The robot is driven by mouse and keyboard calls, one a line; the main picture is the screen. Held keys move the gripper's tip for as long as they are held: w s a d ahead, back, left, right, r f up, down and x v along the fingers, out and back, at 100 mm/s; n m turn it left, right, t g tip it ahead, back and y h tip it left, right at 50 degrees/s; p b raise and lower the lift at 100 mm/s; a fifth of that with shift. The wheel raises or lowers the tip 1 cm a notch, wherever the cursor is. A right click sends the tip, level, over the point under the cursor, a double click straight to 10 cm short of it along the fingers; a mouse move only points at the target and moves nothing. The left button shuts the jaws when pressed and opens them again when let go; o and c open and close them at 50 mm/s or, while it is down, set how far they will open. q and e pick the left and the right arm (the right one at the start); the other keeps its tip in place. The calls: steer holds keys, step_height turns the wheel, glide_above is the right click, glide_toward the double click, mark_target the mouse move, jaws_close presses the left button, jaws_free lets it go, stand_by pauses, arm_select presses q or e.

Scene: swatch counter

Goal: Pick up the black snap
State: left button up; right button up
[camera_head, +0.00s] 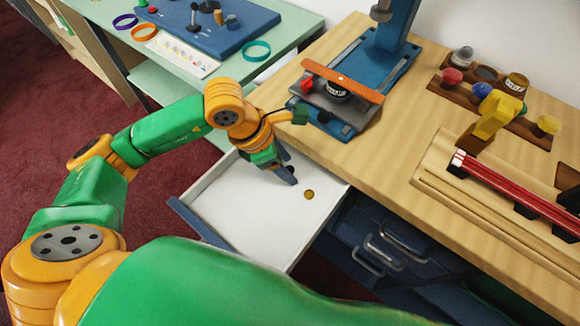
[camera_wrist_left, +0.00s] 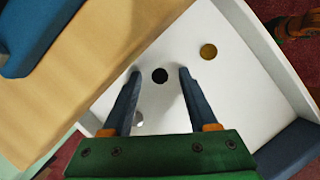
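The black snap (camera_wrist_left: 160,75) is a small dark disc on the white floor of an open drawer (camera_head: 235,205). In the left wrist view it lies between the tips of my left gripper (camera_wrist_left: 160,88), with a gap on both sides. My left gripper (camera_head: 286,177) reaches down into the drawer in the head view, fingers apart and empty. There the snap is hard to make out beside the fingers. A gold snap (camera_head: 308,194) lies apart from the fingers; it also shows in the wrist view (camera_wrist_left: 208,51). My right gripper is not in view.
A silver snap (camera_wrist_left: 138,119) lies by one finger, partly hidden. The drawer's walls surround the fingers. Beside it, the wooden counter (camera_head: 385,150) bears a blue press (camera_head: 392,62). A green table (camera_head: 285,22) stands behind. The drawer floor around the gold snap is clear.

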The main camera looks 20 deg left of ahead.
arm_select(q)
jaws_close()
